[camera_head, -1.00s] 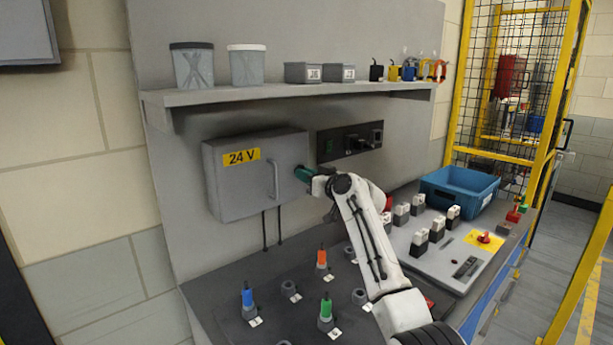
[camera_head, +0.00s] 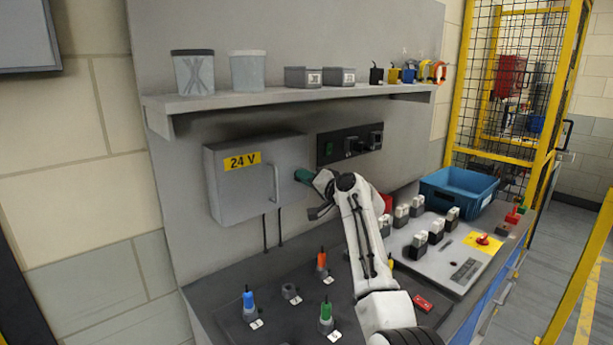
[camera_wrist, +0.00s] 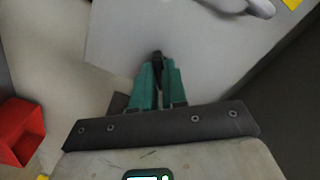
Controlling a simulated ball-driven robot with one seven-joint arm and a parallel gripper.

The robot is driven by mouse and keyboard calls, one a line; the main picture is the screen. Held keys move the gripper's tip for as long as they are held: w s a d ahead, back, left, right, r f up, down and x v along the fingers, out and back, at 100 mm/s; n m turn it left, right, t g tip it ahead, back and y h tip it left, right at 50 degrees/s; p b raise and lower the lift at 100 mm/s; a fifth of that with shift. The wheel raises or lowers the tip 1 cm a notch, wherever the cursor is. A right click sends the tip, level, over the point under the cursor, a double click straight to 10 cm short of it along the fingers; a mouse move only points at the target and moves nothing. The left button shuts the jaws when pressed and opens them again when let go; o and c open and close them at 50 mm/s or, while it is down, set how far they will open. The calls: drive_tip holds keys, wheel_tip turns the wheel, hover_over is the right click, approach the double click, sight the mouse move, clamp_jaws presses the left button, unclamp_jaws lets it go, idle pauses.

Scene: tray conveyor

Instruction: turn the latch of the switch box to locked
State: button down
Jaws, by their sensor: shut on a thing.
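The switch box (camera_head: 225,195) is a grey box on the back wall panel with a yellow "24 V" label and a pale bar handle (camera_head: 275,183). Its door is shut. My gripper (camera_head: 299,175), with green fingers, is at the right edge of the box front, right of the handle. In the wrist view the fingers (camera_wrist: 158,75) are closed on a small dark latch (camera_wrist: 157,56) against the light grey box front (camera_wrist: 115,40). Most of the latch is hidden between the fingers, so its angle is hard to tell. In the head view the gripper hides it.
A dark socket panel (camera_head: 336,147) is right of the box. A shelf (camera_head: 290,97) with containers runs above. Below, the bench holds coloured plugs (camera_head: 248,303), a switch board (camera_head: 455,265) and a blue bin (camera_head: 440,190). A red object (camera_wrist: 20,132) is left in the wrist view.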

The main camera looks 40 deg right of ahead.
drive_tip(key=shift+m+p, duration=1.75)
drive_tip(key=shift+m, duration=1.95)
drive_tip(key=c, duration=1.2)
unclamp_jaws()
drive_tip(key=shift+o, duration=0.2)
drive_tip(key=shift+s, duration=0.1)
drive_tip(key=s+b, duration=0.1)
drive_tip(key=s, duration=0.9)
drive_tip(key=shift+s+d, duration=0.25)
drive_tip(key=shift+s, duration=0.1)
